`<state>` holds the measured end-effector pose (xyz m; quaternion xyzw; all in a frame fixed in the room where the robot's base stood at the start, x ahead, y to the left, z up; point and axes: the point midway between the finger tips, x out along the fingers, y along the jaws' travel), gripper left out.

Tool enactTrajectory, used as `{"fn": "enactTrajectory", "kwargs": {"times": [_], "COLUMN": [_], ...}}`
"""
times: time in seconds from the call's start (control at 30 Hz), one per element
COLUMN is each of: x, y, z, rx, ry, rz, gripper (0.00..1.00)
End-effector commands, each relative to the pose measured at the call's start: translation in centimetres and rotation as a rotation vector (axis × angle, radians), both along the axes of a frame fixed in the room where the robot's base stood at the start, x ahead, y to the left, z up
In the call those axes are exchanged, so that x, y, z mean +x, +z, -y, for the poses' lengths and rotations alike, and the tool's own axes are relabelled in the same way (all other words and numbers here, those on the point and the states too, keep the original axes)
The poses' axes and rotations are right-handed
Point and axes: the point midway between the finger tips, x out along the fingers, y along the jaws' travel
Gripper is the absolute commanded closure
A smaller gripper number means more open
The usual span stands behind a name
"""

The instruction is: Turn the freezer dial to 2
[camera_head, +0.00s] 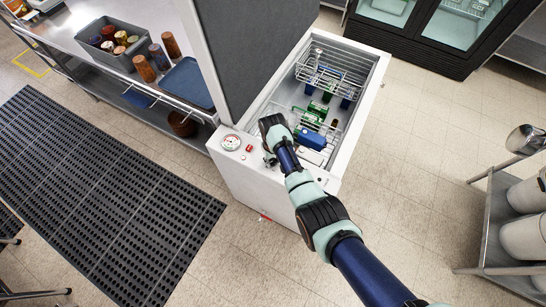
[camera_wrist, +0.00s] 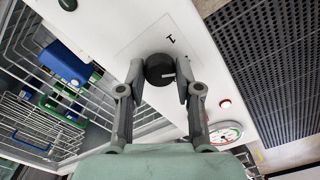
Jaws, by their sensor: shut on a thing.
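The freezer dial (camera_wrist: 160,68) is a round black knob on a pale square plate on the freezer's white wall, in the wrist view. A small white mark shows on the knob's side facing my gripper. A numeral that looks like 1 is printed on the plate just above and right of the knob; other numerals are not visible. My gripper (camera_wrist: 161,80) has one finger on each side of the knob and is shut on it. In the head view my gripper (camera_head: 268,153) is at the freezer's near end and hides the dial.
The freezer (camera_head: 345,150) stands with its grey lid (camera_head: 258,50) raised; wire baskets with blue and green packs are inside. A round gauge (camera_head: 231,142) and a red light (camera_head: 249,148) sit left of my gripper. A counter with a grey bin (camera_head: 120,62) adjoins the left side.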

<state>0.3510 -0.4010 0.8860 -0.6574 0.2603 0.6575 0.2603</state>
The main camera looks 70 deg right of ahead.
Motion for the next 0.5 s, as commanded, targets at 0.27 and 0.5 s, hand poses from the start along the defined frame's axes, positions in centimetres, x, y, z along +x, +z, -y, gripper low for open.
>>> {"fn": "enactTrajectory", "kwargs": {"times": [0.27,0.5], "x": [0.02,0.01], "y": [0.02,0.01], "z": [0.02,0.01], "rx": [-0.001,-0.001], "ry": [0.001,0.000], "rz": [0.001,0.001], "gripper": [1.00,0.41]}}
